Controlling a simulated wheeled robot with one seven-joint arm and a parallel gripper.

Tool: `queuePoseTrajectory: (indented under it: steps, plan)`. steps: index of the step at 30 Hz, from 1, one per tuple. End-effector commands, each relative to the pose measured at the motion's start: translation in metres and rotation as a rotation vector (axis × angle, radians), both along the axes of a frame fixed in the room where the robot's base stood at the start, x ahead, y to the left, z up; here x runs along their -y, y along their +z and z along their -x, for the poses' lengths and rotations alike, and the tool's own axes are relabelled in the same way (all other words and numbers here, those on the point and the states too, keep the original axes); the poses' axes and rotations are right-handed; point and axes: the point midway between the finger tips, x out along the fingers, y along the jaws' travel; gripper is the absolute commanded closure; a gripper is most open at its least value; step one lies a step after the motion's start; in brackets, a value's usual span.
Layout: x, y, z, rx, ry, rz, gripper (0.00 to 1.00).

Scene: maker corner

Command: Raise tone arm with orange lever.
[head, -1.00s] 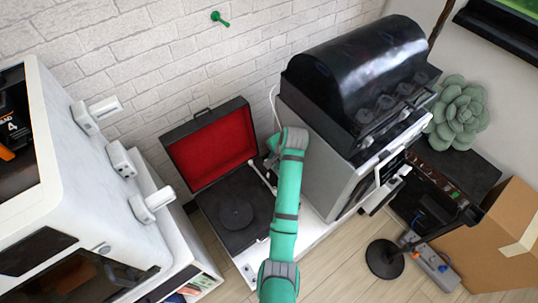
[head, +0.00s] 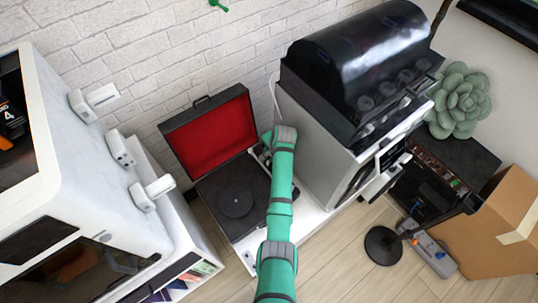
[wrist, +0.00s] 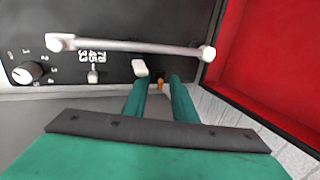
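The record player (head: 217,200) stands open in its case, with a red-lined lid, in the head view. The wrist view shows its white tone arm (wrist: 135,47) lying across the black deck, a pivot or weight at each end. The small orange lever (wrist: 159,86) stands upright below the tone arm. My gripper (wrist: 160,92) has its two teal fingers apart, one on each side of the orange lever. Whether either finger touches it cannot be told. A white piece (wrist: 139,68) sits by the left fingertip. In the head view my arm hides the gripper and lever.
The red lid (wrist: 270,70) rises close to the right of my fingers. A selector knob (wrist: 27,72) and a small switch (wrist: 93,76) are on the deck. A grey machine with a black hood (head: 350,70) stands right of my arm; a white machine (head: 80,170) stands left.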

Motion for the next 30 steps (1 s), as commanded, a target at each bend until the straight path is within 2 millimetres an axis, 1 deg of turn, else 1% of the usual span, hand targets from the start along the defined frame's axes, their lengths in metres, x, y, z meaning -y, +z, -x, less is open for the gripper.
queuePoseTrajectory:
  steps: [5,6,9,20,26,30]
  plan:
    - [0.0,0.0,0.0,0.0,0.0,0.0,0.75]
    - [0.0001,0.0,0.0001,0.0,0.0,0.0,0.8]
    - [0.0001,0.0,0.0,0.0,0.0,0.0,1.0]
    - [-0.0009,0.0009,-0.0013,-0.02,0.002,0.015,1.0]
    - [-0.0039,0.0026,-0.005,-0.091,0.003,0.066,1.0]
    - [-0.0064,0.0036,-0.0085,-0.171,0.003,0.124,1.0]
